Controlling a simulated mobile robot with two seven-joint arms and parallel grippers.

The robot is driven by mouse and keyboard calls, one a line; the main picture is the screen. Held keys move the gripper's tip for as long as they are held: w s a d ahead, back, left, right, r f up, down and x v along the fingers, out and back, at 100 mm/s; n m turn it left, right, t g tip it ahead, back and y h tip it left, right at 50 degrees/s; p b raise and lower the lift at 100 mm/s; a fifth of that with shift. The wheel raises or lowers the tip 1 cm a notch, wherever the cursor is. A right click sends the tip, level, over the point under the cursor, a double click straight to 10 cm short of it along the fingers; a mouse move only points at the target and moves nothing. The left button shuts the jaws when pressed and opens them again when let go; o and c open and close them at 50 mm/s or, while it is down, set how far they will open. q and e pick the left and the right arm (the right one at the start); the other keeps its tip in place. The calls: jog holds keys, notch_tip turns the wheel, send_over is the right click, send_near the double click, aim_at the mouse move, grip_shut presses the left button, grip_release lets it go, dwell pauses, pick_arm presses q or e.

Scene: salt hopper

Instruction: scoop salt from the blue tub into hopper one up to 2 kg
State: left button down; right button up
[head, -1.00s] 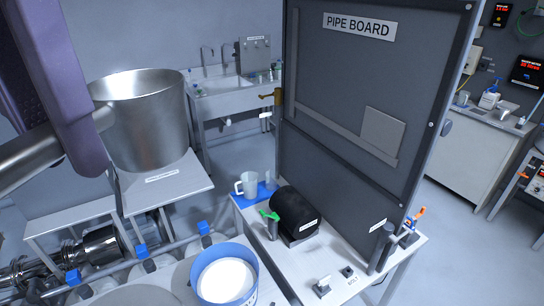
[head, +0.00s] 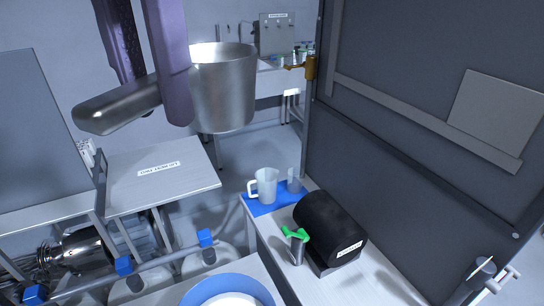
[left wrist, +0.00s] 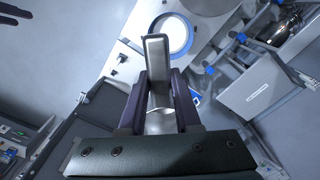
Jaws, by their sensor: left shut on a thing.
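My left gripper (head: 156,96) comes down from the top left, its purple fingers shut on the handle of a metal scoop (head: 222,95). The scoop hangs in the air, roughly upright, its handle pointing left. I cannot tell how much salt is in it. The blue tub (head: 190,294) shows at the bottom edge, cut off, with white salt (head: 232,301) inside. In the left wrist view the scoop's handle (left wrist: 155,70) lies between the fingers, and the tub (left wrist: 188,40) is beyond it. I cannot make out hopper one.
A white table holds a black cylindrical device (head: 330,228), a green-topped metal piece (head: 296,246) and a clear jug (head: 266,186) on a blue mat. A tall dark board (head: 410,150) stands at the right. A labelled grey platform (head: 160,185) stands lower left.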

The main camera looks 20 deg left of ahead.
pick_arm(q)
jog(key=w+a+f+m+b, duration=0.2)
jog(key=f+m+b, duration=0.4)
jog(key=f+m, duration=0.5)
jog(key=w+a+f+m+b, duration=0.25)
jog(key=f+m+b, duration=0.35)
jog(key=f, duration=0.8)
jog(key=w+a+f+m+b, duration=0.2)
jog(key=f+m+b, duration=0.4)
jog(key=f+m, duration=0.5)
notch_tip(320, 180, down, 23)
jog(key=s+d+n+t+y+b, duration=0.1)
jog(key=d+t+y+b, duration=0.1)
jog(key=b, duration=1.2)
jog(key=shift+s+f+n+t+y, duration=0.15)
jog(key=shift+n+t+y, duration=0.15)
jog(key=shift+n+y, duration=0.15)
jog(key=shift+d, duration=0.1)
